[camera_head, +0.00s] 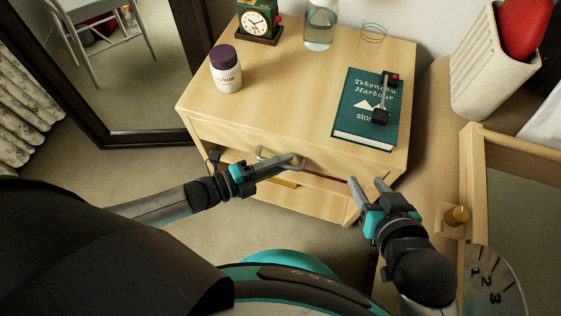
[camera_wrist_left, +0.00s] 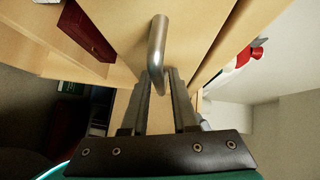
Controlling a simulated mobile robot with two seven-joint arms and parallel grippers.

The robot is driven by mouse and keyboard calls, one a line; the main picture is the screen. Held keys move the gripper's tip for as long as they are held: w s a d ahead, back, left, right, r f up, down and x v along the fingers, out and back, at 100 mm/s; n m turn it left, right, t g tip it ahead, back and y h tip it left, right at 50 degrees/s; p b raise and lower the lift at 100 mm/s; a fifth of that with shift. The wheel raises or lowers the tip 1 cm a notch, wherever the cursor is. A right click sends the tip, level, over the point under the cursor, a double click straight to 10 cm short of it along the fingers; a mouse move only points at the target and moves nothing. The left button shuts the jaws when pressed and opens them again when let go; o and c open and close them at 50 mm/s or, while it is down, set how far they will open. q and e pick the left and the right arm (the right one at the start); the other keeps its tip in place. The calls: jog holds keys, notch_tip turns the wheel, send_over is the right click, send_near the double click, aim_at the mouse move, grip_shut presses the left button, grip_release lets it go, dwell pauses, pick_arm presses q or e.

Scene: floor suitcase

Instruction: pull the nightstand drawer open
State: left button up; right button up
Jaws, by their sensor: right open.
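The light wood nightstand (camera_head: 290,70) stands ahead of me in the head view. Its drawer front (camera_head: 225,137) is near me, with a curved metal drawer handle (camera_head: 263,153). The handle (camera_wrist_left: 158,38) also shows in the left wrist view, right at the fingertips. My left gripper (camera_head: 300,160) reaches in from the left, its fingers close together and overlapping the handle. In the left wrist view a narrow gap shows between its fingers (camera_wrist_left: 162,75); whether they grip the bar is unclear. My right gripper (camera_head: 366,182) is open and empty, near the nightstand's front right corner.
On the nightstand top are a green clock (camera_head: 258,20), a pill bottle (camera_head: 226,68), a glass jar (camera_head: 319,25) and a teal book (camera_head: 368,108) with a small dark object on it. A mirror frame (camera_head: 103,135) stands left. A wooden frame (camera_head: 470,170) stands right.

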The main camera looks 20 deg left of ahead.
pick_arm(q)
grip_shut()
dwell(1.3)
